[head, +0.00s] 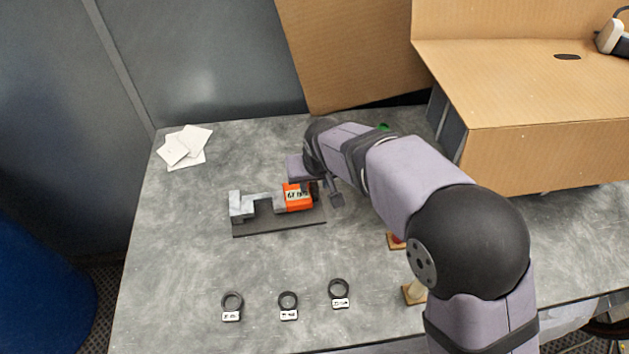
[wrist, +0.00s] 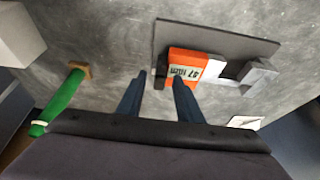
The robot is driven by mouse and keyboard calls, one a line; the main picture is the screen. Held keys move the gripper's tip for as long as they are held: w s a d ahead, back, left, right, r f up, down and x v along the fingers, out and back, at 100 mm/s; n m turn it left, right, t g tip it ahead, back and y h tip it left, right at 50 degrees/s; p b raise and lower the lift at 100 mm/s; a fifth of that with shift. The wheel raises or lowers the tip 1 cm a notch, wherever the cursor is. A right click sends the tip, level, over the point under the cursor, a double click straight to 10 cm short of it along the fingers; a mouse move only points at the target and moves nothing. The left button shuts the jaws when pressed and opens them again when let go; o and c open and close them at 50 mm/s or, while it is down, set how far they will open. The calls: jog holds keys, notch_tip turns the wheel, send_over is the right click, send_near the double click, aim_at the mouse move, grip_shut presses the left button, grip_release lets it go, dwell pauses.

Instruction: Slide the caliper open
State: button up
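The caliper lies on a dark base plate (head: 280,225), with a grey fixed jaw (head: 238,206) at its left end in the head view. Its orange slider (head: 297,197) sits toward the right end, with a gap between it and the fixed jaw. The slider also shows in the wrist view (wrist: 186,68), with a label that seems to read 47 mm. My gripper (wrist: 160,76) is open, its two fingers apart at the slider's dark outer end. One finger overlaps the slider's edge in the picture; I cannot tell whether it touches. In the head view my arm partly hides the gripper.
Three black rings with white tags (head: 288,301) lie at the front. White papers (head: 185,146) lie at the back left. A green post (wrist: 62,103) on a wooden base stands near my gripper. Cardboard boxes (head: 545,95) fill the back right. The table left of the caliper is clear.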

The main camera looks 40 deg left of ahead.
jog(key=b+v, duration=0.2)
jog(key=v, duration=0.5)
jog(key=shift+r, duration=0.15)
dwell(0.4)
